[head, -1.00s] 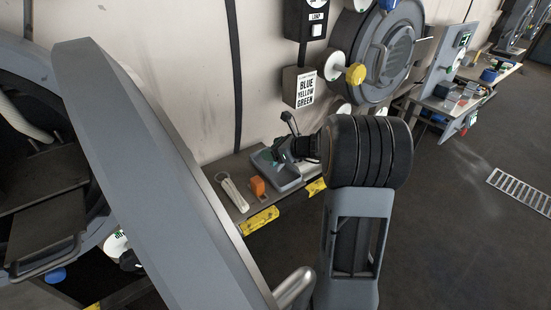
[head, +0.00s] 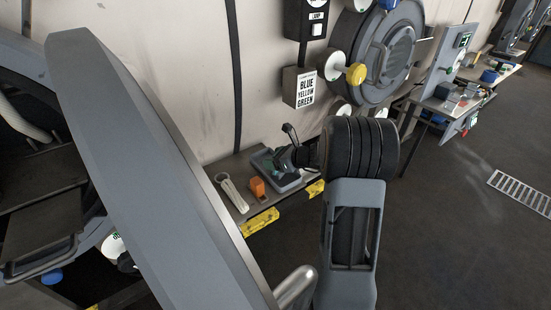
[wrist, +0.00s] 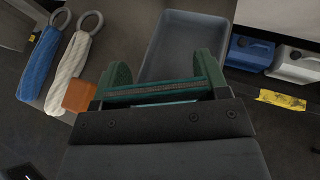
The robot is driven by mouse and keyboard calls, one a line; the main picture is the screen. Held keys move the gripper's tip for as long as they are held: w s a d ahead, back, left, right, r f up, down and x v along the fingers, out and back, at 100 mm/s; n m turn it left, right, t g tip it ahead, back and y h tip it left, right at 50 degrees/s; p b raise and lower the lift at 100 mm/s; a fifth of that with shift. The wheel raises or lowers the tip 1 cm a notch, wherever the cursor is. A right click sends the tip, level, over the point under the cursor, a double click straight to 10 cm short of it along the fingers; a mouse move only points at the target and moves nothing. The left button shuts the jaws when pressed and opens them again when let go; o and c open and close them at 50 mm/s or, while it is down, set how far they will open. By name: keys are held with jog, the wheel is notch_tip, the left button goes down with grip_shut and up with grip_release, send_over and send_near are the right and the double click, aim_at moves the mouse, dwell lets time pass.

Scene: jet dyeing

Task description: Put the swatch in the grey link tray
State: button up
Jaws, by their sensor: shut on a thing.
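My gripper (wrist: 162,78) has green fingers and is shut on the swatch (wrist: 155,93), a thin teal piece with a brownish stripe that spans between the fingers. The grey link tray (wrist: 178,40) lies beyond the fingertips in the wrist view, and its visible floor looks empty. In the head view the tray (head: 262,160) is on the bench by the wall. My gripper (head: 284,156) is over it there, partly covered by my wrist. The swatch cannot be made out clearly in the head view. The gap between swatch and tray is hard to judge.
An orange block (wrist: 79,97), a white skein (wrist: 68,72) and a blue skein (wrist: 42,60) lie left of the tray. Blue (wrist: 249,54) and grey (wrist: 290,66) jugs stand to its right in the wrist view. A labelled box (head: 299,87) hangs on the wall above.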

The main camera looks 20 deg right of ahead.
jog(key=o, duration=1.4)
jog(key=shift+r+p, duration=0.2)
jog(key=shift+p, duration=0.1)
jog(key=v, duration=1.1)
jog(key=s+a+n+g, duration=0.6)
jog(key=s+a+n, duration=0.1)
jog(key=a+n, duration=0.45)
jog(key=shift+s+a+r+n+g+h+p, duration=0.2)
jog(key=shift+s+a+n+h, duration=0.95)
jog(key=shift+n, duration=1.8)
jog(key=shift+s+a+r+n+g+h, duration=0.1)
jog(key=shift+s+a+n+g+h, duration=0.35)
jog(key=shift+s+n+h, duration=1.45)
jog(key=shift+s+a+r+n+g+h+p, duration=0.15)
jog(key=shift+s+a+n+h, duration=0.6)
jog(key=shift+s+n, duration=2.2)
jog(key=shift+w+a+r+n, duration=0.1)
jog(key=shift+w+a+n, duration=0.1)
jog(key=shift+w+n, duration=0.9)
